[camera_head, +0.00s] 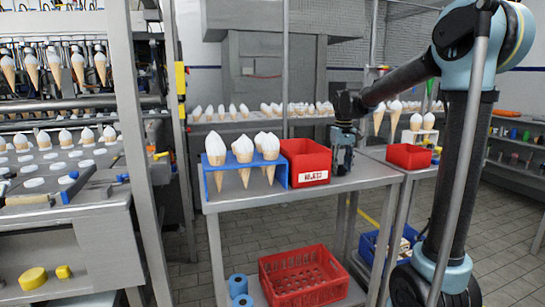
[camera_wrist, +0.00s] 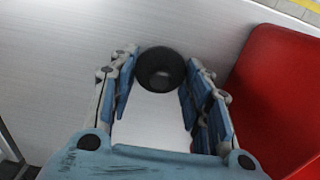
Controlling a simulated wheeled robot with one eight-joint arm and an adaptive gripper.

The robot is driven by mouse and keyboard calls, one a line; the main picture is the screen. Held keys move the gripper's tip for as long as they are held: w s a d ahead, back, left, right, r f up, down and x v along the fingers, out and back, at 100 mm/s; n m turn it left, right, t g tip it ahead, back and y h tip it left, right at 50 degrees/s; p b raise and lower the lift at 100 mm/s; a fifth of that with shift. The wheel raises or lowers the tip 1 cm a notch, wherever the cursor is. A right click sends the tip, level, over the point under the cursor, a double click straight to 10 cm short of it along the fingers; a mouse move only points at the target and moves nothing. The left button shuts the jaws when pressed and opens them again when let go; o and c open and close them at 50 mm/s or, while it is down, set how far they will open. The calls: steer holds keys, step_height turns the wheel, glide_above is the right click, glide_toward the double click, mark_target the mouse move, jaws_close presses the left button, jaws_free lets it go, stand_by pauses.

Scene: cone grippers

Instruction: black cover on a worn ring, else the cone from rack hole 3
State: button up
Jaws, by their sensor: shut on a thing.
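My gripper (camera_head: 342,160) points down just right of the red bin (camera_head: 307,165) on the metal table. In the wrist view its blue fingers (camera_wrist: 160,84) are closed on a round black cup-like piece, the black cover (camera_wrist: 160,70), held between the fingertips. The cover is too small to make out in the head view. The blue rack (camera_head: 245,160) stands at the table's left with several white-topped cones (camera_head: 244,150) upright in it. I cannot tell which hole is number 3. Cones hang from the row of holders (camera_head: 78,68) on the machine at upper left; I cannot see a worn ring.
The red bin wall (camera_wrist: 275,95) is close to the right of my gripper. A second red bin (camera_head: 408,156) and a small white cone stand (camera_head: 420,131) are farther right. A red crate (camera_head: 303,277) and blue rolls (camera_head: 238,287) are below. The table front is clear.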

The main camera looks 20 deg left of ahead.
steer(key=shift+s+r, duration=0.1)
steer(key=shift+r, duration=3.9)
